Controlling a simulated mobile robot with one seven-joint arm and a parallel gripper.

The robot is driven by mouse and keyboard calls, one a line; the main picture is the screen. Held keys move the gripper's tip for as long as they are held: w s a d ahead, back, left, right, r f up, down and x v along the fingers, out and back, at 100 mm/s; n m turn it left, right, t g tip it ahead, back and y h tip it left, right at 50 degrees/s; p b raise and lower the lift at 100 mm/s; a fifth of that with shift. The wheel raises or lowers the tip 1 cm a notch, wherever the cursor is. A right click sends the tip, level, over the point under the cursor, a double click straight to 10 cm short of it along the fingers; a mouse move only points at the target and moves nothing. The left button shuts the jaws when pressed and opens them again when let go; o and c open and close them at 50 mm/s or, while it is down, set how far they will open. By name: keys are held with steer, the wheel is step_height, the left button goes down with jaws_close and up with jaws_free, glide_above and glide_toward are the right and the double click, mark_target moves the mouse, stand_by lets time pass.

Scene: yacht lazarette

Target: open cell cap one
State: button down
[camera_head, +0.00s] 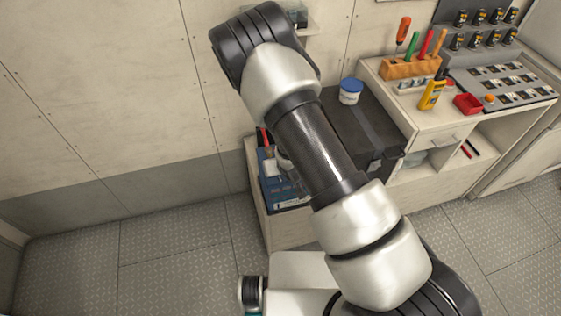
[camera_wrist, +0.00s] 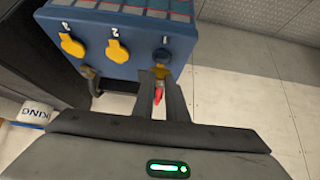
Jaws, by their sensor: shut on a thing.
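The blue battery (camera_wrist: 125,68) fills the upper left of the wrist view, with caps numbered 1, 2 and 3 on its face. Its blue side also shows in the head view (camera_head: 287,192), partly behind my arm. Yellow caps three (camera_wrist: 72,45) and two (camera_wrist: 117,50) lie over their cells. At number 1, a dark round opening (camera_wrist: 162,53) shows, and yellow cap one (camera_wrist: 160,72) lies just below it, turned away from the opening. My gripper (camera_wrist: 160,83) is at cap one, its fingers shut on it; the exact contact is partly hidden. The head view hides my gripper.
A white tub (camera_head: 350,92) with a blue lid stands on a black box (camera_head: 365,125) right of my arm. The floor at left is clear.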

steer(key=w+g, duration=0.1)
steer(key=w+r+g+p, duration=0.1)
steer(key=shift+w+a+r+g+h, duration=0.2)
steer(key=shift+r+g+h, duration=0.1)
steer(key=shift+h, duration=0.1)
steer(key=g, duration=0.1)
steer(key=w+g, duration=0.1)
steer(key=shift+w+a+f+g+h, duration=0.2)
steer(key=shift+w+a+g+h, duration=0.1)
steer(key=shift+g+h, duration=0.1)
steer(key=b, duration=0.1)
steer(key=w+g+b, duration=0.1)
steer(key=g+b, duration=0.1)
steer(key=b, duration=0.1)
steer(key=shift+w+a+f+h, duration=0.3)
steer(key=g+b, duration=0.1)
steer(key=b, duration=0.1)
steer(key=w+g+b, duration=0.1)
steer(key=b, duration=0.1)
steer(key=shift+a+f+h, duration=0.15)
steer(key=shift+h, duration=0.25)
steer(key=shift+w+a+g+b, duration=0.1)
steer(key=shift+w+g+b, duration=0.1)
steer(key=shift+g+b, duration=0.55)
steer(key=shift+b, duration=0.3)
steer(key=c, duration=1.8)
jaws_free()
steer(key=shift+c, duration=0.2)
steer(key=shift+o, duration=0.4)
steer(key=shift+r, duration=0.2)
